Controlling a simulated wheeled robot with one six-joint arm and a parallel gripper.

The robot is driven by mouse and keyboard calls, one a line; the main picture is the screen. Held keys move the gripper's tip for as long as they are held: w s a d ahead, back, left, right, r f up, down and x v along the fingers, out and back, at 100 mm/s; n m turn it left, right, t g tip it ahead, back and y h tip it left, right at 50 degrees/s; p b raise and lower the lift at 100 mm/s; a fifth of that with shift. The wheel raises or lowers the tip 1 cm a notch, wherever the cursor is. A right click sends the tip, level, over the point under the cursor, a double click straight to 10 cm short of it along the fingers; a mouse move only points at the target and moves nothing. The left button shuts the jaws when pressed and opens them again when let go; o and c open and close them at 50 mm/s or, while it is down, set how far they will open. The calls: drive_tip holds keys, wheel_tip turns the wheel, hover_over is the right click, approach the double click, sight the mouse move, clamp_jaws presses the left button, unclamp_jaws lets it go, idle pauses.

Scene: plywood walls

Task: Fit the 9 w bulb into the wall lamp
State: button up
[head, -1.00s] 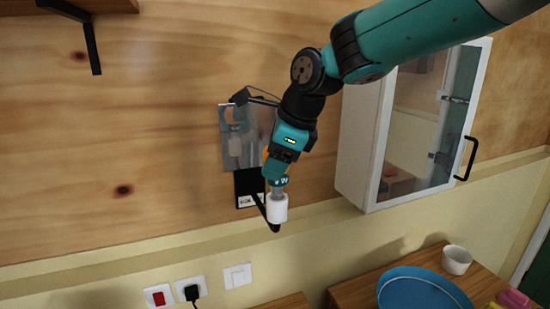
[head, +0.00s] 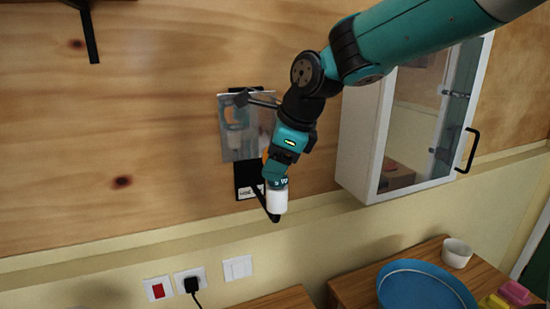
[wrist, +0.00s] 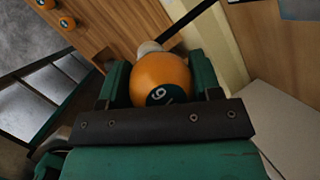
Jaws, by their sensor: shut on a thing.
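The 9 W bulb is orange with a dark teal band; in the head view the band of the bulb (head: 277,183) shows below my gripper (head: 275,168). My gripper is shut on the bulb, which points down. The white socket of the wall lamp (head: 277,202) is right under it, on a black arm from a black wall plate. The bulb's metal cap is hidden, apparently inside the socket. In the wrist view the orange bulb (wrist: 160,78), marked "9", is between my green fingers (wrist: 160,88). A little of the white socket (wrist: 149,48) shows beyond it.
A shiny panel (head: 245,140) on the wall beside the lamp reflects the scene. A white glass-door cabinet (head: 400,150) hangs to the right. A blue tray (head: 420,285) and a white cup (head: 456,253) stand on the table below. More orange bulbs (wrist: 66,23) show in the wrist view.

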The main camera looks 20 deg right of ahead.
drive_tip(key=shift+f, duration=0.35)
drive_tip(key=o, duration=1)
drive_tip(key=v, duration=1.7)
drive_tip(key=shift+s+d+r+b, duration=0.1)
drive_tip(key=shift+r+b, duration=0.15)
drive_tip(key=shift+b, duration=0.05)
drive_tip(key=shift+f, duration=0.15)
drive_tip(key=s+a+f+n+g+b, duration=0.1)
drive_tip(key=s+a+f+n+b, duration=0.2)
drive_tip(key=s+f+n, duration=0.3)
drive_tip(key=s+a+f+n+g+b, duration=0.1)
drive_tip(key=s+a+f+n+b, duration=0.2)
drive_tip(key=f+n, duration=1.1)
drive_tip(key=s+a+f+n+g+y+b, duration=0.1)
drive_tip(key=s+a+f+n+g+b, duration=0.1)
drive_tip(key=s+f+n+b, duration=0.3)
drive_tip(key=shift+s+a+f+n, duration=0.15)
drive_tip(key=shift+s+f+n, duration=0.65)
drive_tip(key=shift+f, duration=0.2)
drive_tip(key=shift+s+a+f+n, duration=0.15)
drive_tip(key=shift+s+f+n, duration=0.6)
drive_tip(key=shift+f+n, duration=0.25)
drive_tip(key=shift+s+a+f+n, duration=0.15)
drive_tip(key=shift+s+f+n, duration=0.65)
drive_tip(key=shift+f, duration=0.25)
